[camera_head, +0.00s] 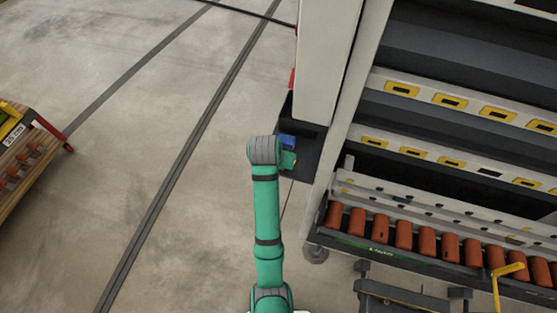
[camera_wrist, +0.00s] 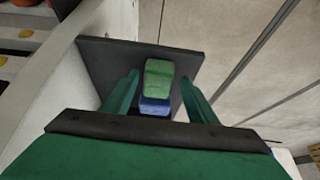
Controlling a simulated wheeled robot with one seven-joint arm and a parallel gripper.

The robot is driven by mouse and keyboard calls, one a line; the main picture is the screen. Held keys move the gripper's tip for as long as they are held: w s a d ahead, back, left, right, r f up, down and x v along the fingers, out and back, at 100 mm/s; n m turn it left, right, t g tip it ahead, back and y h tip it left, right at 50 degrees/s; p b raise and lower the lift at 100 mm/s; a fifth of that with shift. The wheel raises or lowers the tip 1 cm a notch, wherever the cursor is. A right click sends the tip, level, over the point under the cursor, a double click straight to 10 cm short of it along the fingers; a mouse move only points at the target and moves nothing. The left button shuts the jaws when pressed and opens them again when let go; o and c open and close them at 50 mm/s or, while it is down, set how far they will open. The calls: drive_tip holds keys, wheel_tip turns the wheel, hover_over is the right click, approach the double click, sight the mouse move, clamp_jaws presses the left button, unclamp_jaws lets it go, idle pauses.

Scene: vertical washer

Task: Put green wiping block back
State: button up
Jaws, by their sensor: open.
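In the wrist view the green wiping block (camera_wrist: 158,76) lies between the two fingers of my gripper (camera_wrist: 162,90), with a visible gap on each side. My gripper is open. A blue block (camera_wrist: 154,106) is right beside the green block, nearer to the palm in the picture. Both are over a dark shelf plate (camera_wrist: 107,58); I cannot tell how they rest on it. In the head view the blue block (camera_head: 287,141) shows at the shelf, and the green one is mostly hidden by my green arm's end.
The dark shelf (camera_head: 312,150) is fixed to a tall pale machine column (camera_head: 327,60). A rack with orange rollers (camera_head: 380,229) stands to the right. A wooden cart (camera_head: 30,150) is at the far left. The concrete floor (camera_head: 130,150) between is clear.

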drive_tip(key=d+v, duration=0.1)
drive_tip(key=v, duration=0.6)
drive_tip(key=s+d+f+n+t, duration=0.25)
drive_tip(key=s+f+t, duration=0.25)
drive_tip(key=s+f, duration=0.7)
drive_tip(key=s+a+r+t, duration=0.1)
drive_tip(key=s+r+t, duration=0.1)
drive_tip(key=s+r, duration=0.5)
drive_tip(key=s+a+r+n+t+y, duration=0.1)
drive_tip(key=s+r, duration=0.6)
drive_tip(key=s, duration=0.7)
drive_tip(key=a+t, duration=0.1)
drive_tip(key=t, duration=0.1)
drive_tip(key=shift+s+t+y, duration=0.3)
drive_tip(key=shift+s, duration=0.05)
